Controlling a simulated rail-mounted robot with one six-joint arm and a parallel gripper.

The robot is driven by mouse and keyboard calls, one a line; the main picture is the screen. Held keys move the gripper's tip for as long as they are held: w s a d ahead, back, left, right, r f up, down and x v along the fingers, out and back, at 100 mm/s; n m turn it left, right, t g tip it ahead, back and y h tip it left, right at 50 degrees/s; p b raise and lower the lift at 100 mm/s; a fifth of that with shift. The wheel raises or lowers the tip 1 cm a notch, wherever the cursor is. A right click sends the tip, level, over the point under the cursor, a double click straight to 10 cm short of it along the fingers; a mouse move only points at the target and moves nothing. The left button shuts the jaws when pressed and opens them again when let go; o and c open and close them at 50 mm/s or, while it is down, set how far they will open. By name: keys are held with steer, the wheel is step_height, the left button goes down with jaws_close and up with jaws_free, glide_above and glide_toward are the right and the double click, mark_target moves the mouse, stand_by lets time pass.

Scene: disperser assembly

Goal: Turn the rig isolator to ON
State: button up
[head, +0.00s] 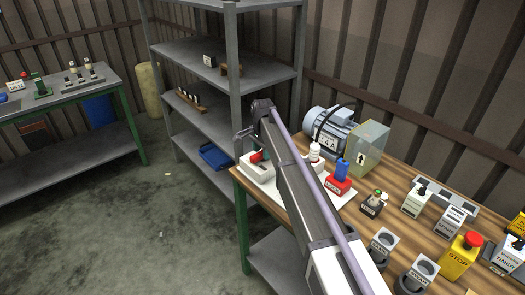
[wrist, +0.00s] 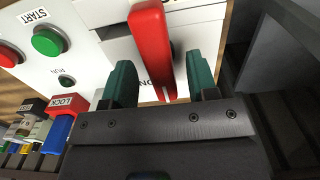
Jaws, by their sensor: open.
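The rig isolator's red handle (wrist: 152,42) stands out from a white panel (wrist: 95,14) in the wrist view. My gripper (wrist: 163,75) is open, with one dark green finger on each side of the handle. In the head view the red handle (head: 257,157) shows small on a white box (head: 257,172) at the bench's left end, partly hidden by my arm.
A green START button (wrist: 47,40) and a red button (wrist: 10,55) are left of the handle. A red LOCK block (wrist: 68,103) is nearby. Grey shelving (head: 232,80) rises close to the bench's left end.

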step_height(320, 180, up, 10)
steer(key=p, duration=0.9)
steer(key=s+d+n, duration=0.3)
steer(key=s+d, duration=0.5)
steer(key=s, duration=0.3)
steer(key=s+d+f+n+b, duration=0.1)
steer(key=s+d+n, duration=0.2)
steer(key=s+d, duration=0.4)
steer(key=s+d+f+n+b, duration=0.1)
steer(key=s+d+n, duration=0.2)
steer(key=s+d, duration=0.5)
steer(key=shift+s+d, duration=0.3)
steer(key=shift+s, duration=4.3)
